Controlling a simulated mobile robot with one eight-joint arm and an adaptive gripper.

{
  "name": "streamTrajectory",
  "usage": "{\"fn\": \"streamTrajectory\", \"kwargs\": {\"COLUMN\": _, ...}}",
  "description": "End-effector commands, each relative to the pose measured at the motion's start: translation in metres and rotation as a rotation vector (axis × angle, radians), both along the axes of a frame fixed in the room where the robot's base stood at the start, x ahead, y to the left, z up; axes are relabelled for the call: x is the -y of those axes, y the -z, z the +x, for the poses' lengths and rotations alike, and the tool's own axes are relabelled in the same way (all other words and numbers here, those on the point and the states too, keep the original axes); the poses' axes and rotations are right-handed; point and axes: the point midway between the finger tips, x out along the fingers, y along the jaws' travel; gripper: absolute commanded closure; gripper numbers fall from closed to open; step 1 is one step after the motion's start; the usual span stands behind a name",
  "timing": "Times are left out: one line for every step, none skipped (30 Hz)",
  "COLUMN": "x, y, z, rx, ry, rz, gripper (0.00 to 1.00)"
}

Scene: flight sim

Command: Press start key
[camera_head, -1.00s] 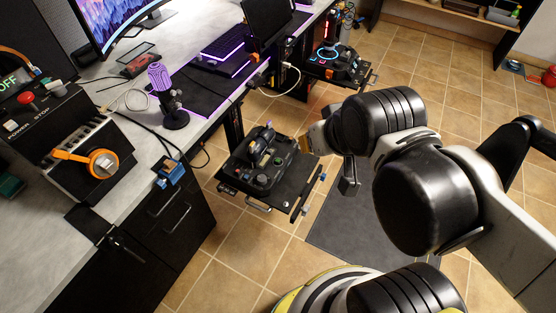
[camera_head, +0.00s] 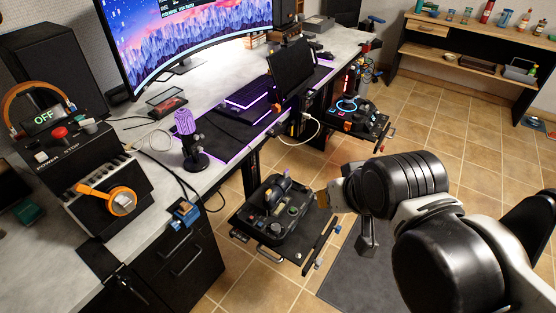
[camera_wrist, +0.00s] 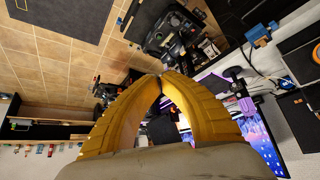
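A black control box (camera_head: 75,160) stands at the left end of the grey desk in the head view. It carries a green OFF display (camera_head: 44,117), a red button (camera_head: 60,133) near a STOP label, and a pale key (camera_head: 41,157) near a POWER label. I cannot read a start label on any key. My gripper (camera_head: 322,198) is beside the black throttle unit, well to the right of the control box and apart from it. In the wrist view, the yellow fingertips (camera_wrist: 161,76) meet, with nothing visible between them.
The throttle unit (camera_head: 278,215) juts from the desk's front edge. A joystick unit (camera_head: 355,115) sits further back. A purple microphone (camera_head: 187,135), a keyboard (camera_head: 250,92), and a curved monitor (camera_head: 185,45) are on the desk (camera_head: 150,235). The tiled floor at right is open.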

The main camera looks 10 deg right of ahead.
Motion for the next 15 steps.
{"fn": "streamTrajectory", "kwargs": {"x": 0.0, "y": -0.002, "z": 0.002, "rx": -0.004, "ry": 0.011, "rz": 0.008, "gripper": 1.0}}
{"fn": "streamTrajectory", "kwargs": {"x": 0.0, "y": -0.003, "z": 0.004, "rx": -0.008, "ry": 0.023, "rz": 0.016, "gripper": 1.0}}
{"fn": "streamTrajectory", "kwargs": {"x": 0.0, "y": -0.005, "z": 0.008, "rx": -0.014, "ry": 0.045, "rz": 0.031, "gripper": 1.0}}
{"fn": "streamTrajectory", "kwargs": {"x": 0.0, "y": -0.007, "z": 0.012, "rx": -0.021, "ry": 0.066, "rz": 0.046, "gripper": 1.0}}
{"fn": "streamTrajectory", "kwargs": {"x": 0.0, "y": -0.009, "z": 0.016, "rx": -0.03, "ry": 0.093, "rz": 0.064, "gripper": 1.0}}
{"fn": "streamTrajectory", "kwargs": {"x": 0.0, "y": -0.011, "z": 0.022, "rx": -0.043, "ry": 0.132, "rz": 0.09, "gripper": 1.0}}
{"fn": "streamTrajectory", "kwargs": {"x": 0.0, "y": -0.013, "z": 0.028, "rx": -0.053, "ry": 0.168, "rz": 0.113, "gripper": 1.0}}
{"fn": "streamTrajectory", "kwargs": {"x": 0.0, "y": -0.014, "z": 0.034, "rx": -0.066, "ry": 0.206, "rz": 0.136, "gripper": 1.0}}
{"fn": "streamTrajectory", "kwargs": {"x": 0.0, "y": -0.016, "z": 0.043, "rx": -0.081, "ry": 0.261, "rz": 0.17, "gripper": 1.0}}
{"fn": "streamTrajectory", "kwargs": {"x": 0.0, "y": -0.017, "z": 0.05, "rx": -0.095, "ry": 0.303, "rz": 0.195, "gripper": 1.0}}
{"fn": "streamTrajectory", "kwargs": {"x": 0.0, "y": -0.017, "z": 0.057, "rx": -0.107, "ry": 0.347, "rz": 0.22, "gripper": 1.0}}
{"fn": "streamTrajectory", "kwargs": {"x": 0.0, "y": -0.017, "z": 0.066, "rx": -0.124, "ry": 0.404, "rz": 0.251, "gripper": 1.0}}
{"fn": "streamTrajectory", "kwargs": {"x": 0.0, "y": -0.016, "z": 0.073, "rx": -0.136, "ry": 0.449, "rz": 0.275, "gripper": 1.0}}
{"fn": "streamTrajectory", "kwargs": {"x": 0.0, "y": -0.015, "z": 0.081, "rx": -0.148, "ry": 0.493, "rz": 0.297, "gripper": 1.0}}
{"fn": "streamTrajectory", "kwargs": {"x": 0.0, "y": -0.013, "z": 0.09, "rx": -0.164, "ry": 0.552, "rz": 0.326, "gripper": 1.0}}
